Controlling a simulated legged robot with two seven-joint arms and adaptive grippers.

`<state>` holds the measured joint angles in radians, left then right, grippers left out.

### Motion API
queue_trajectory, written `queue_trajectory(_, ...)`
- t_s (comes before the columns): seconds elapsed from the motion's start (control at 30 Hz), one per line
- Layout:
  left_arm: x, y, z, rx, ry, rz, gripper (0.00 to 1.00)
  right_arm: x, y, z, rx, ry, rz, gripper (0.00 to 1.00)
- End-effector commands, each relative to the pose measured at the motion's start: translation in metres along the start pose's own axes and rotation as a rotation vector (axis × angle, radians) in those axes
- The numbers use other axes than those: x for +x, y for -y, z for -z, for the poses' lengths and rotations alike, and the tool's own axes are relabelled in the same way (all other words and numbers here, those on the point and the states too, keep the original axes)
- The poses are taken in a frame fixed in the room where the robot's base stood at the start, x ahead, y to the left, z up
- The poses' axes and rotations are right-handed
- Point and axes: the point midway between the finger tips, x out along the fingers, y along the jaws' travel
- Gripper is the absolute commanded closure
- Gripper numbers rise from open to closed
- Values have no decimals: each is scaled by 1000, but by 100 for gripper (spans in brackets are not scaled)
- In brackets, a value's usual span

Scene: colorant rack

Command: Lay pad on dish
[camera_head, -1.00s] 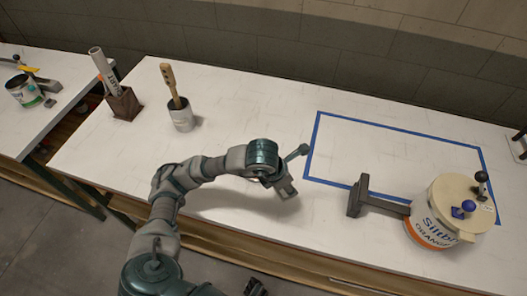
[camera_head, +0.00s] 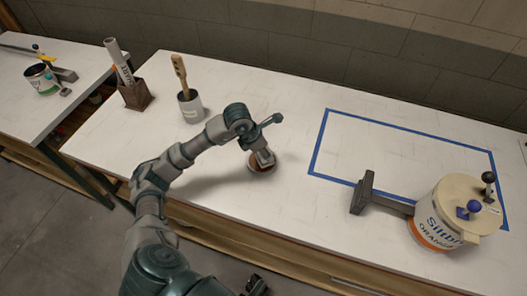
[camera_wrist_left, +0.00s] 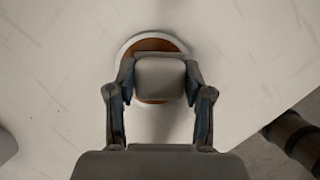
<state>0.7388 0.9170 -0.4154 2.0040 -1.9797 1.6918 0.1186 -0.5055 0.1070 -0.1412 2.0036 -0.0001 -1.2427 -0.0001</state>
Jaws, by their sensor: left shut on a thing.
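My left gripper (camera_head: 262,157) is shut on a light grey, rounded-square pad (camera_wrist_left: 160,78), which shows between the two fingers in the left wrist view. A round dish (camera_head: 252,168) with a pale rim and brown inside lies on the white bench under the gripper. In the left wrist view the dish (camera_wrist_left: 150,44) shows behind the pad, and the pad covers much of it. I cannot tell whether the pad touches the dish.
A cup with a wooden-handled tool (camera_head: 190,106) and a brown holder (camera_head: 137,96) stand at the back left. A blue tape rectangle (camera_head: 317,150) marks empty bench. A large labelled tub (camera_head: 440,215) and a dark bracket (camera_head: 362,193) are at the right.

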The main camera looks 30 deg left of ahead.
Motion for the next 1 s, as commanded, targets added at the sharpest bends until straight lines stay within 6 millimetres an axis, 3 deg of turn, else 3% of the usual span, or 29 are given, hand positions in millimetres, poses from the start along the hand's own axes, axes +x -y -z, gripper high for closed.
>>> queue_trajectory(0.13, 9, -6, 8, -5, 3, 5, 83, -10, -4, 5, 1, -15, -6, 60)
queue_trajectory(0.33, 10, -9, 10, -7, 4, 7, 83, -7, -6, -2, -1, 0, -9, 60)
queue_trajectory(0.37, 10, -9, 10, -7, 3, 7, 42, -8, -5, -2, -1, 0, -9, 60)
queue_trajectory(0.43, 9, -8, 9, -6, 3, 6, 24, -9, -4, -1, -2, -1, -6, 60)
queue_trajectory(0.8, 6, -1, 4, -2, 0, 0, 24, -10, 4, 3, 0, -12, 6, 60)
queue_trajectory(1.0, -27, -7, 6, -4, 6, 0, 24, -5, -4, 5, 0, -20, -7, 60)
